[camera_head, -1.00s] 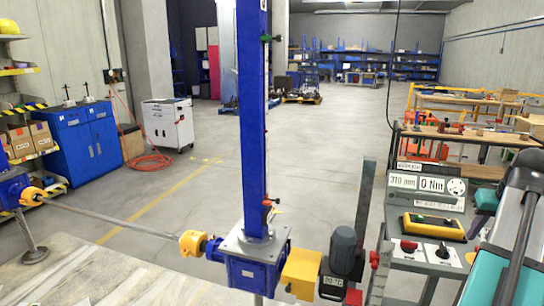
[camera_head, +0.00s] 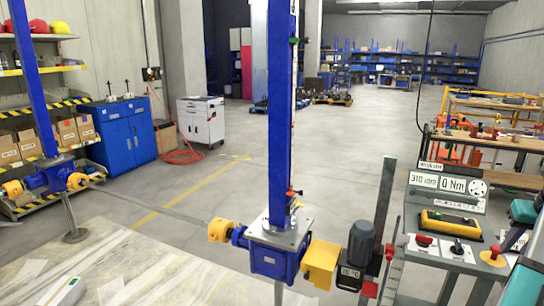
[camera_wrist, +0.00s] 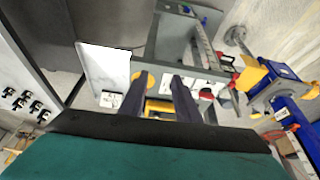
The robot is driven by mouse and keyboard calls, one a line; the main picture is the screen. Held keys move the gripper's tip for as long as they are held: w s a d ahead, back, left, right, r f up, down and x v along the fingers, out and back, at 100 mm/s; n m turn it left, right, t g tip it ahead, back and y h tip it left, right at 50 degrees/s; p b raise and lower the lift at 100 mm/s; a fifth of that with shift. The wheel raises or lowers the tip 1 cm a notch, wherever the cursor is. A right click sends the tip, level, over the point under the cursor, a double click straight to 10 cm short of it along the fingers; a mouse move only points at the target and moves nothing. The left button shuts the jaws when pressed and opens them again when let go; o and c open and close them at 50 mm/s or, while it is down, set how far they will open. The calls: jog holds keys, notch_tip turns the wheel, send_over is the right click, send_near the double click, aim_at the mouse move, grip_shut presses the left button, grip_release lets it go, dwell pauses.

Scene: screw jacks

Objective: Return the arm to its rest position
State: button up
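My gripper (camera_wrist: 160,82) shows in the wrist view as two dark fingers standing apart, with nothing held between them. The fingers point over a grey control console, whose sloped panel also shows in the head view (camera_head: 449,212). In the head view the teal and dark parts at the right edge look like my arm. My fingertips cannot be made out there.
A blue screw jack (camera_head: 281,120) stands in the middle, with a grey motor (camera_head: 361,243) beside it and a shaft (camera_head: 150,203) to a second jack (camera_head: 35,80). A blue cabinet (camera_head: 118,137) stands behind at left. The floor beyond is open.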

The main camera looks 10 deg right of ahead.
jog(key=w+a+f+n+g+y, duration=0.1)
jog(key=w+a+f+n+y, duration=0.1)
jog(key=w+a+f, duration=0.9)
jog(key=w+a+f+n+g+y, duration=0.2)
jog(key=w+a+f, duration=0.4)
jog(key=a+f, duration=0.65)
jog(key=a+f+n+g+y, duration=0.1)
jog(key=a+f, duration=0.3)
jog(key=f, duration=0.2)
jog(key=a+f+n+g, duration=0.1)
jog(key=a+f, duration=0.2)
jog(key=f, duration=0.4)
jog(key=s+a+f+n+g, duration=0.1)
jog(key=s+a+f+g, duration=0.1)
jog(key=s+a+f, duration=0.5)
jog(key=s+a+f+n+g, duration=0.1)
jog(key=s+a+f, duration=0.2)
jog(key=a+f, duration=0.8)
jog(key=s+a+f+h, duration=0.1)
jog(key=s+a+f, duration=0.2)
jog(key=s+f, duration=0.3)
jog(key=s+a+f+m+g+h, duration=0.1)
jog(key=s+a+f, duration=0.2)
jog(key=s+f, duration=0.3)
jog(key=s, duration=0.4)
jog(key=shift+s+h, duration=0.15)
jog(key=shift+h, duration=0.15)
